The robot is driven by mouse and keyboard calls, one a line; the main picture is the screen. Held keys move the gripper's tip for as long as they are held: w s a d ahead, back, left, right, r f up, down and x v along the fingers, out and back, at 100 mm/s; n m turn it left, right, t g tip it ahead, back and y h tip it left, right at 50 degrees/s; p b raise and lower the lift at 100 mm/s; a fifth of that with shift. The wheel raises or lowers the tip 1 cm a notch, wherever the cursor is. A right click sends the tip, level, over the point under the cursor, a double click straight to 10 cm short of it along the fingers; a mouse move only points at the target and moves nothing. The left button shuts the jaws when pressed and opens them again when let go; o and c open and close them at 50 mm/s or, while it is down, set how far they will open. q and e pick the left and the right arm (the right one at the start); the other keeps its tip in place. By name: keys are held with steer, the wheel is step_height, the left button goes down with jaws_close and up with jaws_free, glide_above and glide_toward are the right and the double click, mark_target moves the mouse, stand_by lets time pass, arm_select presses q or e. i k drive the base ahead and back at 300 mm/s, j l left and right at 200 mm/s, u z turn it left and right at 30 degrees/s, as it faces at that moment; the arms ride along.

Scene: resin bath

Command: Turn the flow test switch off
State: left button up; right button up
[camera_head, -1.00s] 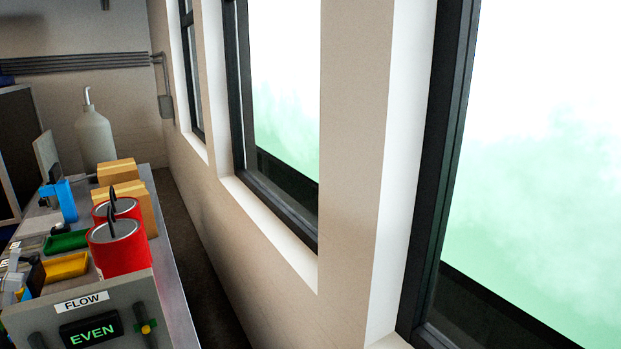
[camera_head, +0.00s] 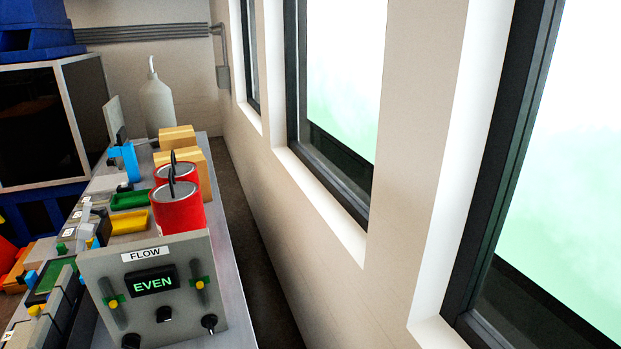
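A grey flow test box (camera_head: 190,270) stands at the near end of the bench, in the lower left of the head view. It carries a FLOW label (camera_head: 145,254) and a dark display (camera_head: 152,281) reading EVEN in green. A slider with a yellow and green marker sits on each side of the display. Below the display is a small black switch (camera_head: 164,314). Black knobs (camera_head: 209,323) sit at the lower right and lower left of the panel; the lower left one is cut by the frame edge. Neither of my grippers shows.
Two red cans (camera_head: 177,208) stand behind the box, with wooden blocks (camera_head: 176,139) and a white bottle (camera_head: 157,104) farther back. Green (camera_head: 130,200) and yellow (camera_head: 130,221) trays lie left of the cans. A windowed wall runs along the right, with a floor gap beside the bench.

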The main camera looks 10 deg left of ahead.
mark_target(164, 313)
steer(key=u, duration=1.3)
